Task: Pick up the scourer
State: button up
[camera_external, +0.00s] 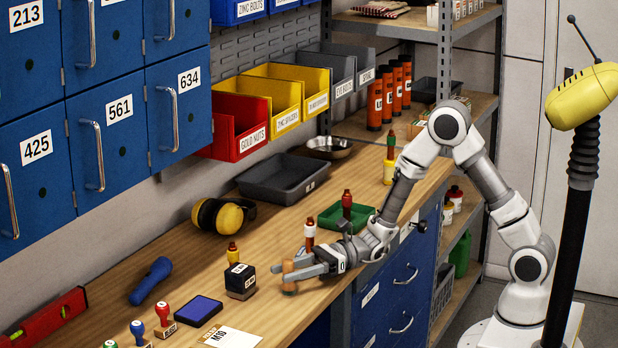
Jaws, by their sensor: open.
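My gripper (287,271) is low over the wooden workbench (180,254), pointing left, with its jaws open. A small tan-brown upright cylinder (289,284) stands on the bench at the fingertips. The fingers partly cover it, and I cannot tell whether they touch it. I cannot clearly make out a scourer; no object in view is plainly one. A shallow green tray (329,221) sits behind the gripper, and its contents are partly hidden.
A dark block stamp (241,283) stands just left of the fingertips, and a red-capped bottle (310,234) just behind. An ink pad (198,311), ear defenders (219,216), a blue torch (150,281) and a grey tray (283,178) are also on the bench.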

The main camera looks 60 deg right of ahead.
aim_at(284, 272)
jog(key=x, duration=0.3)
jog(key=shift+a, duration=0.1)
jog(key=shift+c, duration=0.3)
grip_shut()
jog(key=shift+r, duration=0.1)
